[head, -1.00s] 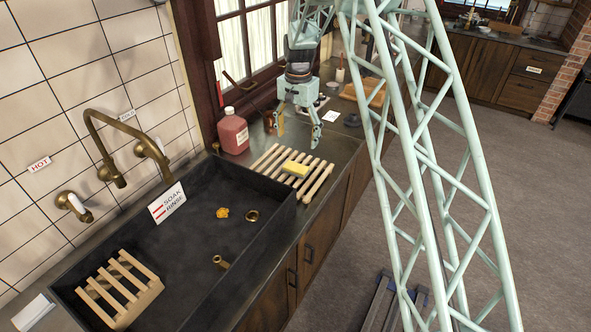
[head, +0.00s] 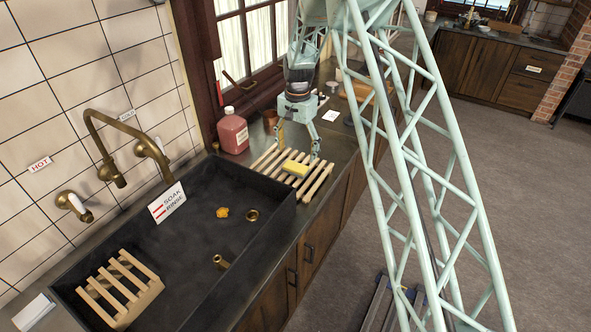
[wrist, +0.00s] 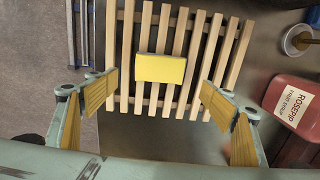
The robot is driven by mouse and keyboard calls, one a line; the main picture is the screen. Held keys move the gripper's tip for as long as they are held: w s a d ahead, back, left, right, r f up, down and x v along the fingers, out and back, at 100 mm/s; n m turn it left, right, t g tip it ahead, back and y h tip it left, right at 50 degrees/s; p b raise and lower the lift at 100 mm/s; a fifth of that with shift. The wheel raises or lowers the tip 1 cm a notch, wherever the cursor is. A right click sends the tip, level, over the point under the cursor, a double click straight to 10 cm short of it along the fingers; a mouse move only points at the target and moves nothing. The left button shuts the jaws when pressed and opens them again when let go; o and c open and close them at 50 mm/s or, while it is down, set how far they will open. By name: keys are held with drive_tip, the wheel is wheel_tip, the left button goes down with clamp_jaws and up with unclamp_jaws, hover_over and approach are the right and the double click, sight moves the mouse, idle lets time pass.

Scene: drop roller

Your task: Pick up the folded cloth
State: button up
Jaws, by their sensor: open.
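A small yellow folded cloth (head: 295,169), block-like with a paler edge, lies flat on the slatted wooden rack (head: 318,184) on the counter beside the sink. In the wrist view the cloth (wrist: 160,68) lies across the middle slats, between and a little beyond my fingertips. My gripper (head: 298,149) is open and empty above the rack, with its fingers pointing down. In the wrist view its yellow-padded fingers stand wide apart, one on each side of the cloth and not touching it.
A pink-red bottle (head: 233,131) stands left of the rack near the window; it also shows in the wrist view (wrist: 292,101). The dark sink (head: 190,240) holds another wooden rack (head: 120,290). A soak/rinse sign (head: 167,203) stands on its rim.

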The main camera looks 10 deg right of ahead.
sight(296, 166)
drive_tip(key=shift+f, duration=1)
drive_tip(key=shift+f, duration=0.15)
drive_tip(key=shift+a+f+p, duration=0.1)
drive_tip(key=shift+f+p, duration=0.2)
drive_tip(key=shift+f, duration=2.15)
drive_tip(key=c, duration=1)
drive_tip(key=shift+o, duration=0.2)
drive_tip(key=shift+r, duration=0.2)
drive_tip(key=shift+r, duration=1.5)
drive_tip(key=s, duration=0.5)
drive_tip(key=s+r+b, duration=0.1)
drive_tip(key=s, duration=0.4)
drive_tip(key=s+b, duration=0.1)
drive_tip(key=s, duration=0.5)
drive_tip(key=shift+a+r, duration=0.3)
drive_tip(key=shift+a, duration=0.05)
